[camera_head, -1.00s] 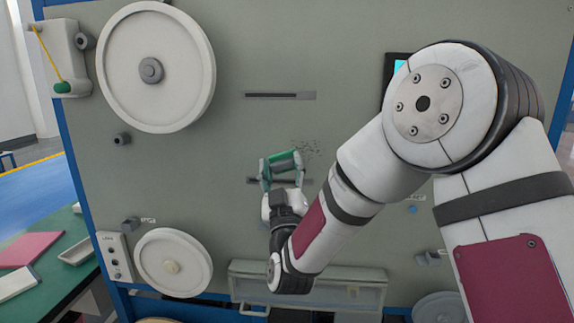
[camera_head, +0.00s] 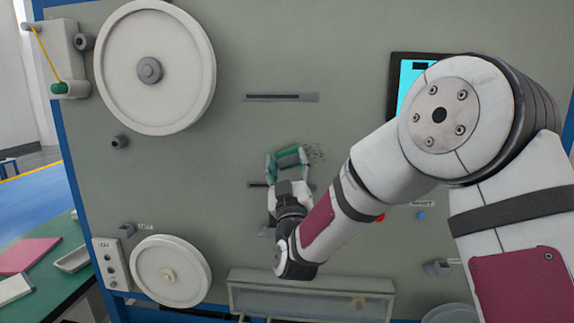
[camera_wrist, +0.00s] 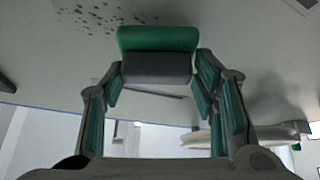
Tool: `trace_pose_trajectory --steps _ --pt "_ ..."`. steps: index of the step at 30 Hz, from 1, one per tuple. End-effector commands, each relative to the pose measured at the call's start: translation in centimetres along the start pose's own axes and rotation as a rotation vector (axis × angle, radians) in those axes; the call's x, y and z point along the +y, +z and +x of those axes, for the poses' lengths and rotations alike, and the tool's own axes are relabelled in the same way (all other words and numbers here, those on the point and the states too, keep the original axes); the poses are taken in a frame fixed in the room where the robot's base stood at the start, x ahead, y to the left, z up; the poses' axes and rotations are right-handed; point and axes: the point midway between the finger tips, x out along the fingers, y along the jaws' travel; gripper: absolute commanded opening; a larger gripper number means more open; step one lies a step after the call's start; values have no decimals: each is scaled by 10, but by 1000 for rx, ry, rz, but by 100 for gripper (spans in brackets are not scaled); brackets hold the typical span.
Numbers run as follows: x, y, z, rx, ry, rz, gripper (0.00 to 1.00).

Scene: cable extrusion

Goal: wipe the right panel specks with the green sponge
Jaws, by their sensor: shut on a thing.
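My gripper (camera_head: 287,168) is shut on the green sponge (camera_head: 291,156) in front of the large grey-green panel (camera_head: 235,130). In the wrist view the sponge (camera_wrist: 158,39) has a green upper layer and a dark grey lower layer, and sits between the fingertips of my gripper (camera_wrist: 157,75). A patch of dark specks (camera_head: 317,155) shows on the panel just right of the sponge in the head view. The specks (camera_wrist: 105,17) show at upper left in the wrist view, close beside the sponge. I cannot tell whether the sponge touches the panel.
A slot (camera_head: 282,97) lies above the sponge. Two white wheels (camera_head: 150,69) (camera_head: 171,271) stick out at left. A cyan screen (camera_head: 411,82) sits at upper right, partly behind my arm. A clear-fronted trough (camera_head: 310,294) juts out below. A green table (camera_head: 62,240) stands at lower left.

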Motion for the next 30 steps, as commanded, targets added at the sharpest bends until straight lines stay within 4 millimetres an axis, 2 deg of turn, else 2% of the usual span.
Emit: trace_pose_trajectory --steps 30 --pt "0 6 11 1 1 0 31"
